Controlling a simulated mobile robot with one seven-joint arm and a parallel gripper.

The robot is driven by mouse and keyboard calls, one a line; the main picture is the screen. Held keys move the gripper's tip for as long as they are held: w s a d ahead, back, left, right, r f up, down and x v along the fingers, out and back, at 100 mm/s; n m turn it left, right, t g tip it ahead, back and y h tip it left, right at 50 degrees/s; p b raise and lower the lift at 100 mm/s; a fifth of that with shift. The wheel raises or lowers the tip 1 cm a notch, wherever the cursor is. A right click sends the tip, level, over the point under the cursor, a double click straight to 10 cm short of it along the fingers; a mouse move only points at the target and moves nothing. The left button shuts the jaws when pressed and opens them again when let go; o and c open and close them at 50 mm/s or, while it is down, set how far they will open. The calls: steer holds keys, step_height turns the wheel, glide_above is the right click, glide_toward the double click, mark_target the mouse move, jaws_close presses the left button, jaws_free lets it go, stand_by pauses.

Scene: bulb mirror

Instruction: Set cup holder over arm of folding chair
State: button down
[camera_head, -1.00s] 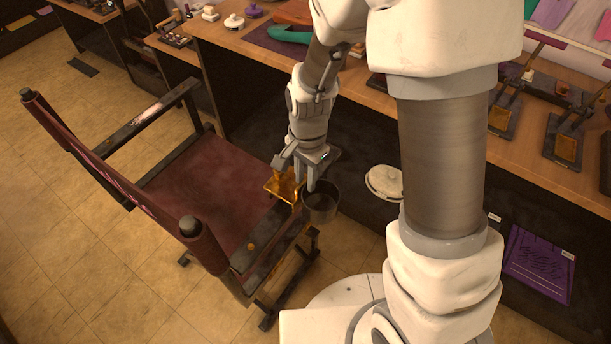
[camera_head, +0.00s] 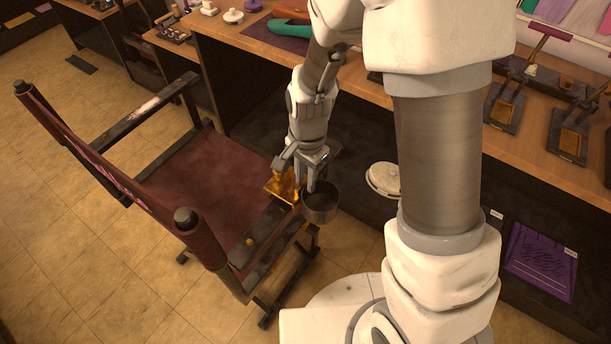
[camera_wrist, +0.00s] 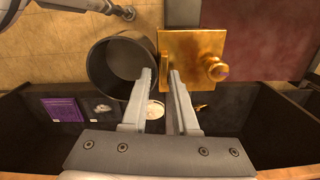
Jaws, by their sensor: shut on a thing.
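The cup holder is a dark round cup (camera_head: 321,207) joined to a brass bracket (camera_head: 281,187). The wrist view shows the cup (camera_wrist: 113,66) on the left and the bracket (camera_wrist: 191,48) with a round knob on the right. My gripper (camera_head: 310,186) is shut on the cup holder, with its fingertips (camera_wrist: 160,76) where cup and bracket meet. The folding chair (camera_head: 190,185) has a dark red seat and dark wooden arms. The bracket is at the front end of the near arm (camera_head: 262,238), with the cup outside it. I cannot tell whether bracket and arm touch.
A long wooden workbench (camera_head: 235,42) with tools and presses runs behind my arm. A round white lidded thing (camera_head: 384,180) and a purple panel (camera_head: 541,248) are by the bench's dark front. Tiled floor (camera_head: 75,250) is clear left of the chair.

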steer(key=shift+f+b, duration=0.7)
steer(key=shift+f, duration=0.25)
steer(key=c, duration=0.6)
jaws_free()
step_height(320, 180, up, 7)
steer(key=p, duration=0.6)
steer(key=shift+r, duration=0.1)
